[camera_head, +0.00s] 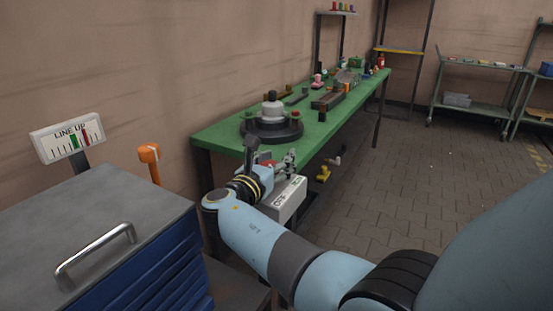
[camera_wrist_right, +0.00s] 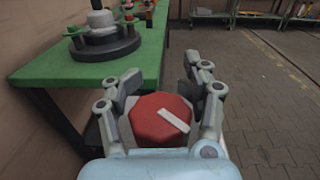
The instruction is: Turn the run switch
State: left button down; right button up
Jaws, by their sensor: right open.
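The run switch is a red knob (camera_wrist_right: 152,127) with a white bar, seen between the fingers of my right gripper (camera_wrist_right: 160,84) in the right wrist view. The white bar slants from upper left to lower right. In the head view the knob is mostly hidden behind my right gripper (camera_head: 269,156). Its pale box (camera_head: 288,203), with small labels on the front, shows beside my wrist. My right gripper is open, with one finger on each side of the knob; I cannot tell whether they touch it. My left gripper is out of view.
A green bench (camera_head: 218,136) carries a round dark fixture (camera_head: 271,130) and several parts. A blue drawer cabinet (camera_head: 150,265) with a metal handle stands at left, near an orange-topped post (camera_head: 149,154) and a LINE UP gauge (camera_head: 68,139). The paved floor at right is clear.

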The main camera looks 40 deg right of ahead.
jog(key=shift+r, duration=0.15)
notch_tip(320, 180, up, 10)
dwell(0.5)
dwell(0.4)
